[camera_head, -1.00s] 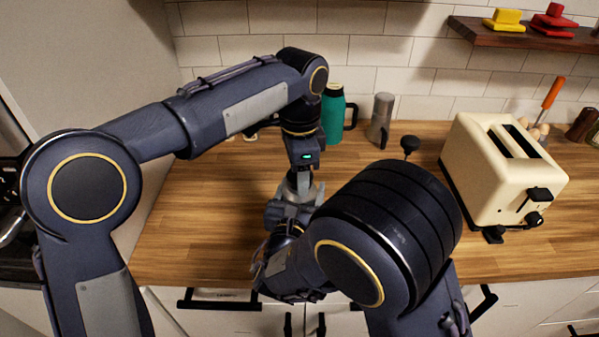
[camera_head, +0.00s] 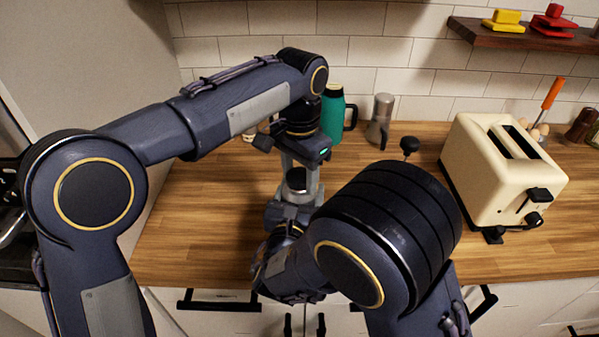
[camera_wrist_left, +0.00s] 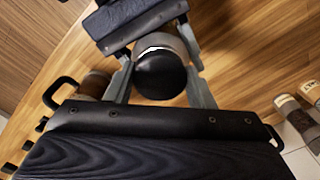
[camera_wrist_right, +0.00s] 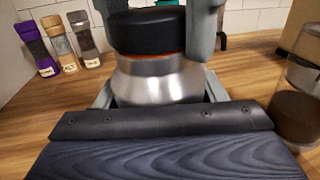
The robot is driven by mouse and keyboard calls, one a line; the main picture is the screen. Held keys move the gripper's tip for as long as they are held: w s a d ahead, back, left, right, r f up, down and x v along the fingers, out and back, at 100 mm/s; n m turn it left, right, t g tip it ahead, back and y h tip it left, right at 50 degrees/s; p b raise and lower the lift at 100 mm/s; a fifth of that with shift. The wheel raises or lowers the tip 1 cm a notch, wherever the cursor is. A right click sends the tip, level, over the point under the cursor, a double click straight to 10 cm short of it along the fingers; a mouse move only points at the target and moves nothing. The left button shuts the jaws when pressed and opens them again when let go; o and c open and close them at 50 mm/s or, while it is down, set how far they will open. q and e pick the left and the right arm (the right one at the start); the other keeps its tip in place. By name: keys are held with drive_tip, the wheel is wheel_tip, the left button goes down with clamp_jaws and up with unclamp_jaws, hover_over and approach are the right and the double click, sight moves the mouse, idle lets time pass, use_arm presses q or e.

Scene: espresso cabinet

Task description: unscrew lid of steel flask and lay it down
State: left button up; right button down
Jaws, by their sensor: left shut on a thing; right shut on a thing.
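The steel flask has a black lid (camera_wrist_right: 146,31) and a shiny steel body (camera_wrist_right: 160,80), and stands upright in the right wrist view. A thin orange ring shows between lid and body. My left gripper (camera_head: 298,186) points down from above, its fingers shut on either side of the lid. The lid's round top (camera_wrist_left: 160,74) shows between these fingers in the left wrist view. My right gripper (camera_wrist_right: 160,92) is shut around the flask body from the side, below the left fingers. In the head view my right arm hides most of the flask's lower part.
A cream toaster (camera_head: 500,175) stands at the right. A green flask (camera_head: 333,115) and a grey metal container (camera_head: 381,118) stand behind my grippers. Several spice jars (camera_wrist_right: 62,45) show in the right wrist view. Wooden counter (camera_head: 205,215) is clear at the left.

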idle(0.4)
use_arm(q)
drive_tip(key=o, duration=1.1)
